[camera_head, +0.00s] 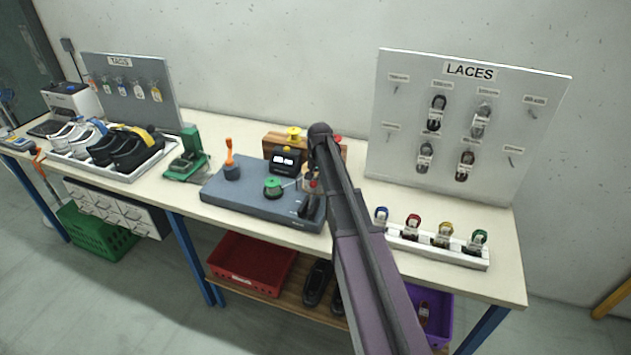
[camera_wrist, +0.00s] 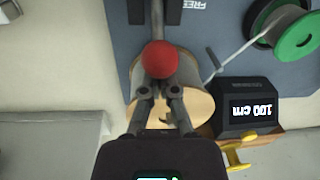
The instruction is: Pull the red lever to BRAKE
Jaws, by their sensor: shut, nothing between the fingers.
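The red lever's round knob (camera_wrist: 160,59) shows in the wrist view just ahead of my fingertips, over a grey slotted part. The word FREE (camera_wrist: 202,4) is printed beside that part; no BRAKE label is readable. My gripper (camera_wrist: 160,88) is shut and empty, its tips right at the near side of the knob; whether they touch it I cannot tell. In the head view the red knob (camera_head: 313,183) is a small spot on the right of the grey lace station (camera_head: 240,203), partly hidden by my arm.
A black counter reading 100 cm (camera_wrist: 248,108) and a green spool (camera_wrist: 299,40) with white lace stand beside the lever. A pale drum (camera_wrist: 200,98) lies under my fingers. An orange-handled tool (camera_head: 229,158) stands on the station. A LACES board (camera_head: 400,120) rises at right.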

